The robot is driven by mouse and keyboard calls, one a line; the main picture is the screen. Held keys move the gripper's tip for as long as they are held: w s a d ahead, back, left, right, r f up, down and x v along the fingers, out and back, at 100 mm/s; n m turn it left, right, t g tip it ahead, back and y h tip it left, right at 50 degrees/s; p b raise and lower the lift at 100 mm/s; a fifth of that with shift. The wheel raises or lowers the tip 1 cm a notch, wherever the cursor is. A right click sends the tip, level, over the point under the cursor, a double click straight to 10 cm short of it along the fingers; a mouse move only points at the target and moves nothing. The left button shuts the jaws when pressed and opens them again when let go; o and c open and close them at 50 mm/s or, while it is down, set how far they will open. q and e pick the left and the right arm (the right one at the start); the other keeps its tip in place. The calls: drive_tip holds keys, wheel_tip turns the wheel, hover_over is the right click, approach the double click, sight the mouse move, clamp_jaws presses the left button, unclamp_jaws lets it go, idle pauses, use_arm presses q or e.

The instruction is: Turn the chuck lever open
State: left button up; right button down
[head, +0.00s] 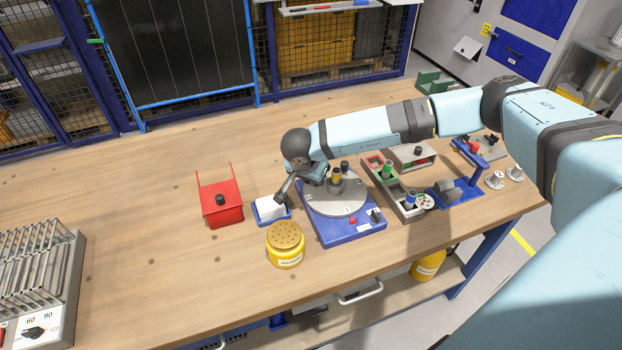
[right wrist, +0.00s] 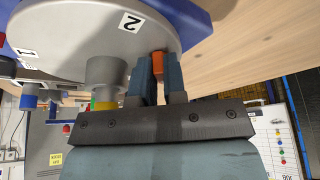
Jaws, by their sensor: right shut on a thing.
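The rotary jig has a round grey disc (head: 335,207) on a blue base (head: 350,236). In the right wrist view the disc (right wrist: 75,35) carries labels 1 and 2. Posts stand on it, one yellow and black (head: 336,176). A grey cylinder (right wrist: 106,72) with a yellow band is beside my fingers. My right gripper (right wrist: 159,72) is shut on an orange piece (right wrist: 158,62), which looks like the chuck lever, by the disc's edge. In the head view my wrist largely hides this grip. My left gripper is not in view.
A blue tray with a white block (head: 270,207), a red holder (head: 220,205) and a yellow perforated canister (head: 285,245) stand left of the jig. Parts trays (head: 398,190) and a blue fixture (head: 462,190) stand right. The left-middle bench is clear.

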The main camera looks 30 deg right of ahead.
drive_tip(key=shift+n, duration=0.3)
idle(0.4)
drive_tip(key=c, duration=1.2)
unclamp_jaws()
drive_tip(key=shift+r, duration=0.1)
drive_tip(key=b+v, duration=0.1)
drive_tip(key=v, duration=1.2)
drive_tip(key=shift+s+r, duration=0.25)
drive_tip(key=shift+r, duration=0.1)
drive_tip(key=shift+f, duration=0.1)
